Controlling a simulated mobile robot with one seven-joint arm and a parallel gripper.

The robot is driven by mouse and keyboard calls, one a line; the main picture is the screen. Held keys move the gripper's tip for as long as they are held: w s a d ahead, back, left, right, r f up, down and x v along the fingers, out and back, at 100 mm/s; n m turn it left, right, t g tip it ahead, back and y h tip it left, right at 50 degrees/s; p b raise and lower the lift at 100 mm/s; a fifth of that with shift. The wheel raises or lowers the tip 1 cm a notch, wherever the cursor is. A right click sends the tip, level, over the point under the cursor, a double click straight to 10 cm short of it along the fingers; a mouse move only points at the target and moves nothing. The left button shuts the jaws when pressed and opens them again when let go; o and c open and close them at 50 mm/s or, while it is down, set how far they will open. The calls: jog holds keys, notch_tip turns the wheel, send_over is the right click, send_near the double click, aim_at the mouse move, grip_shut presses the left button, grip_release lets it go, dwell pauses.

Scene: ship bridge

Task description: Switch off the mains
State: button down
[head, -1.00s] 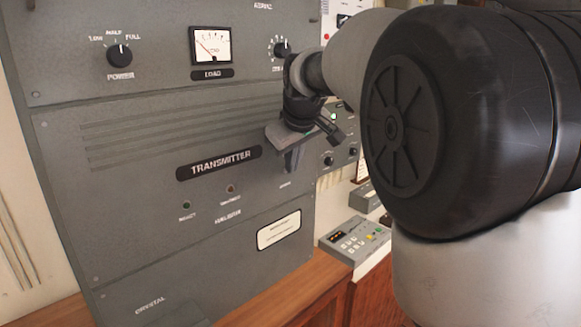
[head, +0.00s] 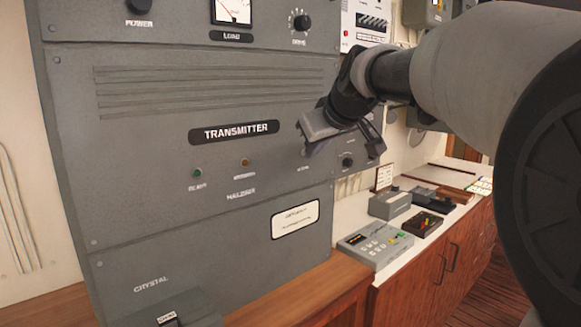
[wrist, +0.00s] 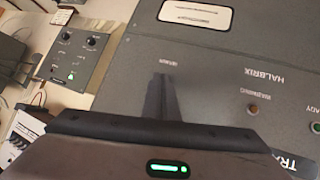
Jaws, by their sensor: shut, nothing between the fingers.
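The grey transmitter panel (head: 170,150) fills the left and middle of the head view. My gripper (head: 308,152) is in front of its right edge, right of the TRANSMITTER label. In the wrist view my gripper (wrist: 162,82) is shut and empty, its dark fingers pointing at the panel (wrist: 215,75) just by a small label (wrist: 168,62) too blurred to read. No mains switch is clearly visible; my gripper may hide it. I cannot tell whether the fingertips touch the panel. A green lamp (head: 197,173) and an orange lamp (head: 245,162) sit left of my gripper.
A wooden ledge (head: 300,290) runs below the panel. Right of it, a white-topped counter (head: 385,262) holds a keypad box (head: 375,243) and other small devices. A smaller control box with a green light (wrist: 75,58) is beside the panel in the wrist view.

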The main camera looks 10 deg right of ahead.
jog(key=t+b, duration=0.1)
jog(key=b, duration=0.2)
jog(key=shift+f+y, duration=0.35)
jog(key=shift+y, duration=0.05)
jog(key=shift+r, duration=0.15)
jog(key=shift+r+p, duration=0.35)
jog(key=shift+r, duration=0.25)
jog(key=shift+s, duration=0.15)
